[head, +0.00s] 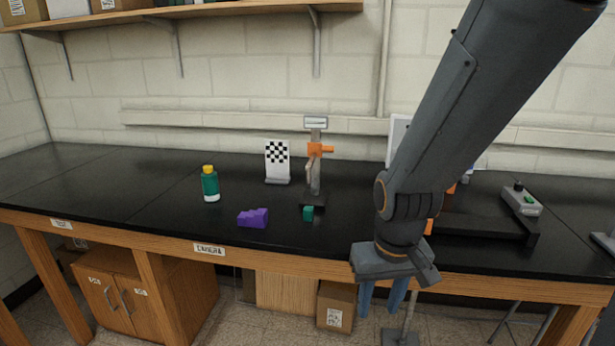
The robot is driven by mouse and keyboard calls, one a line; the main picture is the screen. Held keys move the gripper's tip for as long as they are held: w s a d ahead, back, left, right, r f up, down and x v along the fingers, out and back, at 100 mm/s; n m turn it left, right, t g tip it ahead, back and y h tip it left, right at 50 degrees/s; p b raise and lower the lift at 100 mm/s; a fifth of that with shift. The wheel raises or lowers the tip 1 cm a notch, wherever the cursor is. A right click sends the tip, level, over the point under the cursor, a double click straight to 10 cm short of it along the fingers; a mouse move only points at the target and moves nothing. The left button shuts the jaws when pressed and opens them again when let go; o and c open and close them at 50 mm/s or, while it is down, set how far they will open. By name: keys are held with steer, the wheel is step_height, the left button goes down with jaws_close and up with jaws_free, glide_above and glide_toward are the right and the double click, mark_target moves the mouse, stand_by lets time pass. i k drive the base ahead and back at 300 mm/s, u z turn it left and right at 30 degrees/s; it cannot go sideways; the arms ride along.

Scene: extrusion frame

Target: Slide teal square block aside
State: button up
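The teal square block (308,213) is small and sits on the black bench top, close against or just in front of the dark foot of an upright grey stand (316,165) with orange fittings. I cannot tell whether block and foot touch. My gripper (379,309) points downward to the right of the block and appears in front of the bench's front edge. Its two blue fingers are apart with nothing between them. The block is fully in view and clear of my gripper.
A purple stepped block (253,218) and a green bottle with a yellow cap (210,184) stand to the left. A checkerboard panel (277,162) is behind. A dark platform (480,221) and a grey control box (521,200) lie right. The left bench top is clear.

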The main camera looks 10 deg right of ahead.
mark_target(309, 210)
steer(key=k, duration=0.25)
steer(key=u, duration=0.4)
steer(key=i, duration=1.1)
steer(key=z, duration=0.4)
